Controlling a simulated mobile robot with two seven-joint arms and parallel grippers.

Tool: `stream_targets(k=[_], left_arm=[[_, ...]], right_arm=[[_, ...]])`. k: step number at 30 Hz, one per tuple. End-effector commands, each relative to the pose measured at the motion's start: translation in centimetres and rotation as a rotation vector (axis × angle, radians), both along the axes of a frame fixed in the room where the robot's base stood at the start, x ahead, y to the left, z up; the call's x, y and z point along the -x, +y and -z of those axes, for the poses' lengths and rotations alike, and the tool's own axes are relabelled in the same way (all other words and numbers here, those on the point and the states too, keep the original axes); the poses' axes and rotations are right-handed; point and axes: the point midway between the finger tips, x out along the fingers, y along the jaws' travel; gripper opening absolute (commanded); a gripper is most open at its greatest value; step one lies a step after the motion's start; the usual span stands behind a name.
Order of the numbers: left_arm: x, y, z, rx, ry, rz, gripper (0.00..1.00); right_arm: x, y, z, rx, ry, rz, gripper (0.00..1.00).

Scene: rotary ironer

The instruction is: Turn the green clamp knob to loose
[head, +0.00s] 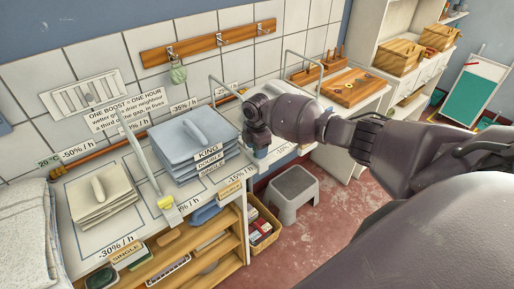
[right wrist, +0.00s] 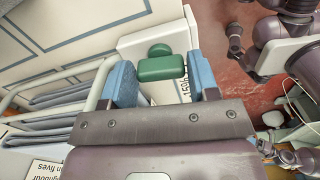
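The green clamp knob (right wrist: 162,68) shows in the right wrist view as a rounded bar with a smaller round green piece beside it. It sits on a pale fitting at the rack's end. My right gripper (right wrist: 162,82) is open, its two blue fingertips on either side of the knob with a gap visible at each side. In the head view my right gripper (head: 259,150) points down at the right end of the drying shelf, and its wrist hides the knob there. My left gripper does not show clearly in either view.
Stacked blue-grey cloths (head: 187,140) lie left of my right gripper, and a pale cloth stack (head: 101,195) further left. Thin metal hoops rise from the shelf. A grey step stool (head: 292,190) stands on the red floor below. A wooden peg rail (head: 205,42) hangs on the wall.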

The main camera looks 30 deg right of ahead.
Motion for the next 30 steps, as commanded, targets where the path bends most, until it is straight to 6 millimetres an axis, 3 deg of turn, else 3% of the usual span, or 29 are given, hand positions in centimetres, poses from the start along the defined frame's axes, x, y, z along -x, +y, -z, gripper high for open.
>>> stream_targets(k=[4, 14, 19, 30], left_arm=[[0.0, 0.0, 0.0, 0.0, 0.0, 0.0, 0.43], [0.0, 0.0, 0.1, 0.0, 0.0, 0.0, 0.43], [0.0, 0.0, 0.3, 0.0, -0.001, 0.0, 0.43], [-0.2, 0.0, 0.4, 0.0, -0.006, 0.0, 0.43]], right_arm=[[0.0, 0.0, 0.0, 0.0, 0.0, 0.0, 0.74], [0.0, -0.1, -0.3, 0.001, 0.0, 0.001, 0.74], [0.0, -0.1, -2.4, 0.001, -0.002, -0.002, 0.74], [0.0, -0.1, -8.8, 0.001, -0.003, 0.0, 0.74]])
